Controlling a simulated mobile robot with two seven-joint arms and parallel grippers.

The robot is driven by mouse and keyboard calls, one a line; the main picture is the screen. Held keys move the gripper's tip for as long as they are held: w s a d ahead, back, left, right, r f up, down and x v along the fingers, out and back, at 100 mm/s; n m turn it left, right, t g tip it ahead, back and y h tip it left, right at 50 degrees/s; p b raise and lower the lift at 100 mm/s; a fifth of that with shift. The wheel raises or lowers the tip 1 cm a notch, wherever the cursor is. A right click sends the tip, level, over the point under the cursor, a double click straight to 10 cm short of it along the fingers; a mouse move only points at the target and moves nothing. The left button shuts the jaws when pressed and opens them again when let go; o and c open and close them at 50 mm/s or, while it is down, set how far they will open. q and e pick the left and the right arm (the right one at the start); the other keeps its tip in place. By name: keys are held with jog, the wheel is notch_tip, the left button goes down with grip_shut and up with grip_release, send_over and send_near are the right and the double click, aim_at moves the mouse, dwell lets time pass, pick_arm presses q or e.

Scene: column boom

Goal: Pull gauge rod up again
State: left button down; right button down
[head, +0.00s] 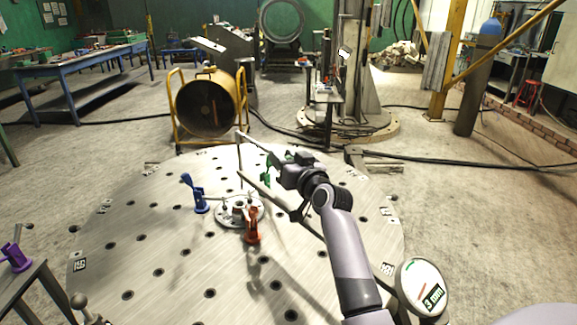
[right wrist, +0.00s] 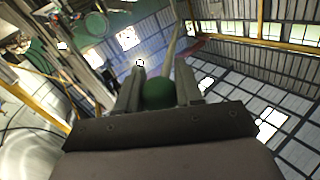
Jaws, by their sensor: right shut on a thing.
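My right gripper (head: 273,158) is raised above the round steel table, its arm coming in from the lower right. In the right wrist view its fingers (right wrist: 158,92) are shut on a green piece (right wrist: 158,95). A thin pale rod (right wrist: 174,45), seemingly the gauge rod, extends beyond that piece; whether the two are joined is unclear. In the head view a thin rod (head: 255,143) runs up and left from the fingers. A flanged fixture (head: 228,215) sits below on the table, between a blue clamp (head: 199,194) and an orange clamp (head: 252,226). My left gripper is out of view.
The round table (head: 160,270) is mostly clear, with rows of holes. A dark bar (head: 262,188) slants below my right gripper. A purple clamp (head: 16,257) stands on a side table at left. A yellow-framed drum (head: 207,103) stands behind the table.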

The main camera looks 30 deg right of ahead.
jog(key=shift+r, duration=0.45)
jog(key=c, duration=0.8)
grip_release()
jog(key=shift+w, duration=0.1)
jog(key=shift+o, duration=0.2)
jog(key=shift+f, duration=0.15)
jog(key=shift+s+f, duration=0.1)
jog(key=shift+s, duration=0.4)
jog(key=s, duration=0.6)
jog(key=shift+a+b, duration=0.2)
jog(key=shift+b, duration=0.2)
jog(key=shift+s, duration=0.1)
